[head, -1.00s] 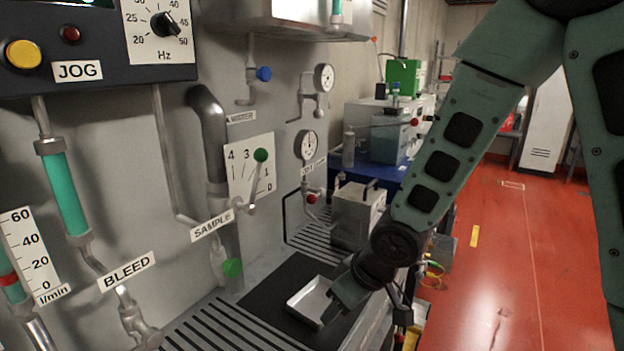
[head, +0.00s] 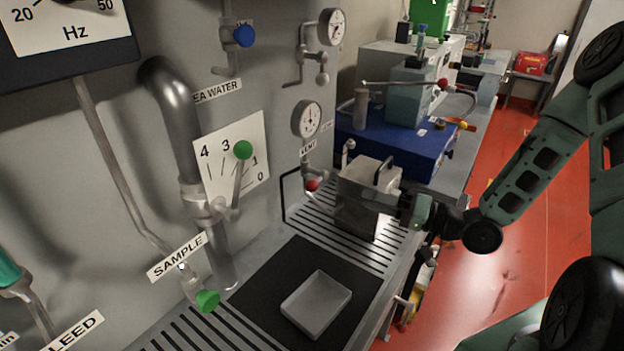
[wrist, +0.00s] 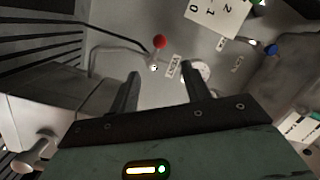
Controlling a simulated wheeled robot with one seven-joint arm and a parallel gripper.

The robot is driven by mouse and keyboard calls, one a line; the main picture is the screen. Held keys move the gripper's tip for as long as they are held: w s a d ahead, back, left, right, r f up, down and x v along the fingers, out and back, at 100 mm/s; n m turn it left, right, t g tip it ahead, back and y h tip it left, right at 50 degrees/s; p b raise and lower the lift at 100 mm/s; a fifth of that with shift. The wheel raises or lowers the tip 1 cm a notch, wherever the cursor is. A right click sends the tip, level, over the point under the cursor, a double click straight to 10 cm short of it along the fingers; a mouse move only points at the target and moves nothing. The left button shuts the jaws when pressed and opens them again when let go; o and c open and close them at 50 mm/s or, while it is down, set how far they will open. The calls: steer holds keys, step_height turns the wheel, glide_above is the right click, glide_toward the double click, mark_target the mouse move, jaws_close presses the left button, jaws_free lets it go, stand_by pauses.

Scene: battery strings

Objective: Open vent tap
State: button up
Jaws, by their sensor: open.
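The vent tap has a red ball on its handle (head: 312,186). It sits on a small pipe under the VENT label (head: 308,147) and a round gauge (head: 306,119) on the grey wall panel. My gripper (head: 385,198) is beside the metal box, pointing toward the panel. In the wrist view my gripper (wrist: 160,72) has its two fingers apart with nothing between them. The tap is apart from the fingers.
A metal box with a handle (head: 360,200) stands on the slotted bench close to my gripper. A shallow tray (head: 317,304) lies on a black mat (head: 262,285). A blue unit (head: 390,150) stands behind.

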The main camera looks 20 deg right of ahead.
mark_target(311, 184)
steer(key=p+x, duration=0.4)
steer(key=x, duration=1)
steer(key=shift+w+a, duration=0.25)
steer(key=shift+a, duration=0.05)
steer(key=c, duration=1)
